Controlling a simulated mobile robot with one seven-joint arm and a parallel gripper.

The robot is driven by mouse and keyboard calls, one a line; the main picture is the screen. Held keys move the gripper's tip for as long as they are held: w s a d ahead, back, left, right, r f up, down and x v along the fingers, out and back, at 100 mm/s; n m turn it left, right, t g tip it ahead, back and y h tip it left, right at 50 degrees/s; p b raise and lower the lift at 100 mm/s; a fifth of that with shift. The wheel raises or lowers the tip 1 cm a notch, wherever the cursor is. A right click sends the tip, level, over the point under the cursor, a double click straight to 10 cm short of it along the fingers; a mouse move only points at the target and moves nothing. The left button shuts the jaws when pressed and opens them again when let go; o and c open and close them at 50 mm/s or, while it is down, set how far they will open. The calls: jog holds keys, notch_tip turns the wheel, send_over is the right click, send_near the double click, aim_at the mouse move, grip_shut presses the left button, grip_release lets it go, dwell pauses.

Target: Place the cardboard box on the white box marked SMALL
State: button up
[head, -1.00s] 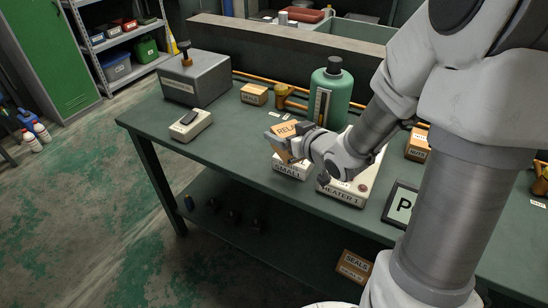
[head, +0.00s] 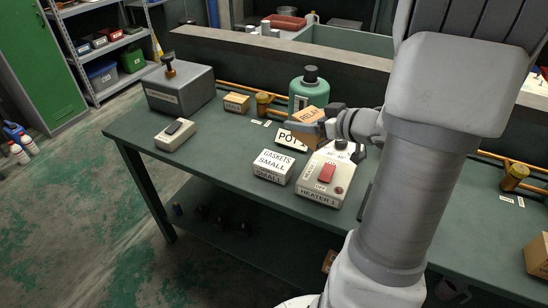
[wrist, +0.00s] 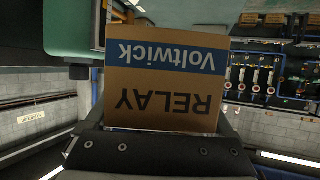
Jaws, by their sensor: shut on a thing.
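The cardboard box (head: 311,114), lettered RELAY, is held in the air by my gripper (head: 318,130). It appears tilted in the head view, in front of the green cylinder. In the wrist view the same box (wrist: 165,88) fills the middle, with RELAY and a blue Voltwick band upside down. My gripper is shut on it. The white box marked SMALL (head: 272,167), also lettered GASKETS, lies on the green bench, its top bare. The held box appears above and behind it in the head view, apart from it.
The white HEATER 1 unit (head: 326,178) with a red switch stands right beside the white box. A green cylinder (head: 303,86) and a white lettered sign (head: 291,139) are behind. A grey box (head: 180,90) and a small beige device (head: 176,134) stand at left. Bench around them is partly clear.

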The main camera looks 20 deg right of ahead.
jog(key=shift+s+d, duration=0.35)
jog(key=shift+d, duration=0.15)
jog(key=w+a+f+b, duration=0.2)
jog(key=w+a+f, duration=0.1)
jog(key=w+a, duration=0.1)
jog(key=w+a+f+b, duration=0.3)
jog(key=w+a+f, duration=0.1)
jog(key=shift+f+b, duration=0.85)
jog(key=shift+f, duration=1.05)
jog(key=shift+f, duration=0.2)
jog(key=o, duration=1.2)
jog(key=shift+o, duration=0.2)
jog(key=shift+r, duration=0.3)
jog(key=p+v, duration=0.3)
jog(key=v, duration=0.9)
